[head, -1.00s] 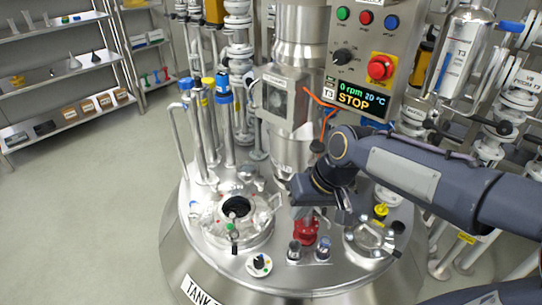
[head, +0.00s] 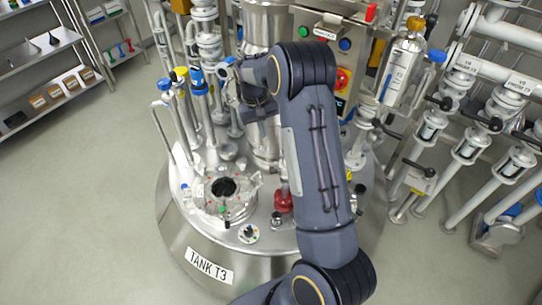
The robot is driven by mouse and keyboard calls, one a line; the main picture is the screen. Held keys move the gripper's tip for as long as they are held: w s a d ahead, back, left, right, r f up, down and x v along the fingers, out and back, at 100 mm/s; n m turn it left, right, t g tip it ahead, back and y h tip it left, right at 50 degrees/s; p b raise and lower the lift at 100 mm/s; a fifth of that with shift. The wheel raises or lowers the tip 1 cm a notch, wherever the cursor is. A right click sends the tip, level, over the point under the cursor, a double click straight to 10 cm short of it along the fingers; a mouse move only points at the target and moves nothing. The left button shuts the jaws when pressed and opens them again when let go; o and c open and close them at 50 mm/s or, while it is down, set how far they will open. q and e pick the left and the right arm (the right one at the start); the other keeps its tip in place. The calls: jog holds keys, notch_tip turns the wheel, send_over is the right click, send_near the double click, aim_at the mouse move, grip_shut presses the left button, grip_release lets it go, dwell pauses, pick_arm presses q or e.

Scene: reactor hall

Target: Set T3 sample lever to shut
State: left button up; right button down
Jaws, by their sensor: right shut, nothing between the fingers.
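Tank T3 (head: 208,266) stands in the middle with its name plate facing me. No lever in the head view carries a readable sample label, so I cannot tell which one is the T3 sample lever. Blue-topped valve parts (head: 197,77) stand on the upright pipes at the tank's back left. My right gripper (head: 243,113) is shut and empty, above the tank lid and right of these pipes. It is small and partly hidden by my arm. My left gripper is not in view.
A red fitting (head: 283,201) stands beside my arm. Pipes with black-handled valves (head: 466,148) crowd the right. The floor (head: 70,200) at left is clear.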

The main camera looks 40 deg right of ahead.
aim_at(273, 171)
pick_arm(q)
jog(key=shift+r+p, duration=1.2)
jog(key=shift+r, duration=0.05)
pick_arm(e)
jog(key=s+f, duration=0.4)
jog(key=f, duration=0.7)
jog(key=shift+s, duration=0.15)
